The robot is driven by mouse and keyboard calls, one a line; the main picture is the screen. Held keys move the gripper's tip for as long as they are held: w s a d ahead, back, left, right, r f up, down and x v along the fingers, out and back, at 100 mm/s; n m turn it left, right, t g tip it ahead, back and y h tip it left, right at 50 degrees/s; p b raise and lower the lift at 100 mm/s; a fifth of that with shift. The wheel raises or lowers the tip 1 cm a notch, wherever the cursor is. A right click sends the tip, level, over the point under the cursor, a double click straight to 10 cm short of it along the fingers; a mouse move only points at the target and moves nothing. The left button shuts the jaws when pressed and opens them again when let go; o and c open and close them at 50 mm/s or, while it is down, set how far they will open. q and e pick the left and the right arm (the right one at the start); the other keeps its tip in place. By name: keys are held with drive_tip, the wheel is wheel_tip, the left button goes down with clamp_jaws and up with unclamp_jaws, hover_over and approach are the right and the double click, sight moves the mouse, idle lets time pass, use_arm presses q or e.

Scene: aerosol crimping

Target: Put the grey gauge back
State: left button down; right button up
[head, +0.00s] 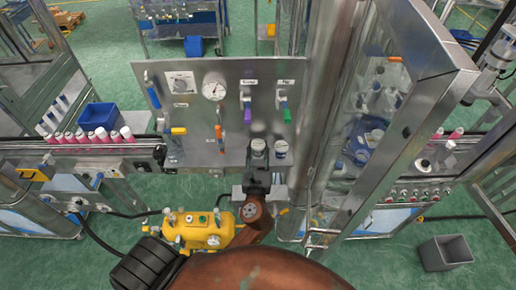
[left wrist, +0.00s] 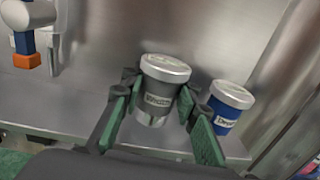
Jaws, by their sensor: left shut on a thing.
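The grey gauge (left wrist: 158,98), a short cylinder with a silvery lid and a label, stands upright between the fingers of my left gripper (left wrist: 157,108), which is shut on it. Its bright lower end is at or just above the steel ledge (left wrist: 75,106); I cannot tell whether it touches. The blue gauge (left wrist: 228,108) with a similar lid stands on the ledge just right of it. In the head view, the grey gauge (head: 258,145) shows at the panel's lower edge above my left gripper (head: 258,163), with the blue gauge (head: 281,149) beside it. My right gripper is not in view.
The steel panel (head: 185,105) behind carries a dial (head: 214,86) and several coloured-handled tools. A clear-walled machine frame (head: 315,130) stands close on the right. A yellow pump unit (head: 198,230) is below left. A conveyor with pink cans (head: 101,135) is at left.

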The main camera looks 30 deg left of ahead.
use_arm(q)
drive_tip(key=shift+f, duration=0.6)
idle(0.3)
drive_tip(key=c, duration=1.4)
unclamp_jaws()
drive_tip(key=v, duration=1.2)
